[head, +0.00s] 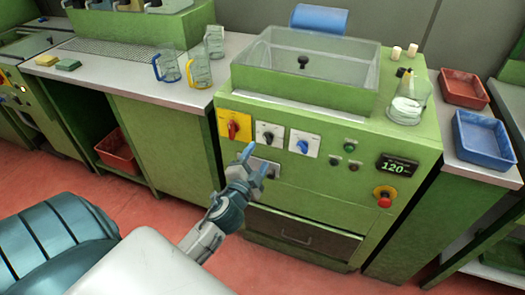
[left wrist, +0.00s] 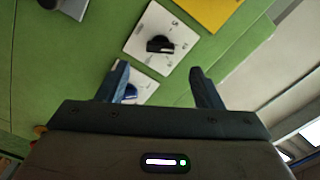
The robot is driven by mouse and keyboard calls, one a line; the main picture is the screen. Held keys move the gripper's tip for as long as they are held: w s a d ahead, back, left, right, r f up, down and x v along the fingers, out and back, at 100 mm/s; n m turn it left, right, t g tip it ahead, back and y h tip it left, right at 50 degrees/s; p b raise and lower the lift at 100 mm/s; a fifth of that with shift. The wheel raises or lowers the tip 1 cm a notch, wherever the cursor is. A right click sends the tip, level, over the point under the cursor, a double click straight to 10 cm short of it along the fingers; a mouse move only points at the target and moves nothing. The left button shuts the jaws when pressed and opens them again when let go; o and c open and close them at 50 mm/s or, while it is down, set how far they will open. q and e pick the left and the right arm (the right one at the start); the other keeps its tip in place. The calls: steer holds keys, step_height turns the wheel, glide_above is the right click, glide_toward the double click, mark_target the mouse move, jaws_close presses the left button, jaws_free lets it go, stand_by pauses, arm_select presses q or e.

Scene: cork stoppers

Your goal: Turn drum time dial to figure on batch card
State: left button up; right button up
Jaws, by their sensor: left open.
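The green machine carries a row of dials in the head view: a red knob (head: 233,128) on a yellow plate, a black knob (head: 269,135) on a white plate, and a blue knob (head: 303,145) on a white plate. Their markings are too small to read, so I cannot tell which is the drum time dial. A dark display (head: 397,165) reads 120. My left gripper (head: 256,161) is open and empty just below the black knob. In the left wrist view the black knob (left wrist: 160,45) shows beyond the open fingers (left wrist: 158,85); the blue knob (left wrist: 130,91) is partly hidden. I see no batch card.
A red stop button (head: 384,195) on a yellow base is low on the panel. A clear-walled basin (head: 310,65) and a glass jar (head: 408,100) are on top. Jugs (head: 200,68) stand on the left counter; red and blue trays (head: 483,138) are at right.

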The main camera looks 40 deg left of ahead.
arm_select(q)
steer(key=shift+v, duration=1.5)
arm_select(e)
steer(key=shift+w+a+r, duration=0.1)
steer(key=shift+w+r, duration=0.2)
steer(key=shift+r, duration=0.2)
steer(key=shift+w+a+r, duration=0.1)
steer(key=shift+w+r, duration=0.15)
steer(key=shift+r, duration=0.25)
